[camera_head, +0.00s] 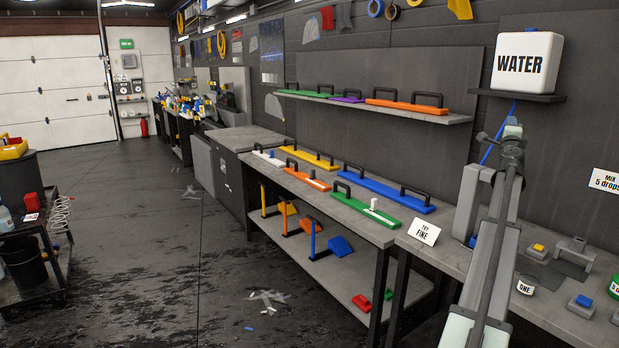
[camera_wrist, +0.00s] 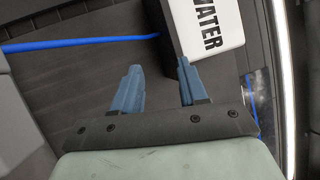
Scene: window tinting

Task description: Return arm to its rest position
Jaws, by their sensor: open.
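My gripper shows in the wrist view (camera_wrist: 160,65) with its two blue-grey fingers apart and nothing between them. In the head view my arm reaches up along the right side, in front of the bench. Its upper end is below the white container marked WATER (camera_head: 525,63), beside a blue hose (camera_head: 500,135). In the wrist view the WATER container (camera_wrist: 206,28) is just beyond the fingers, close to the right one; I cannot tell whether they touch.
A dark shelf (camera_head: 515,96) holds the WATER container. The workbench (camera_head: 330,210) carries several coloured handled tools and a TRY FINE card (camera_head: 424,232). A higher shelf (camera_head: 455,119) holds more. A black cart (camera_head: 30,285) stands at the left. The floor between is mostly open.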

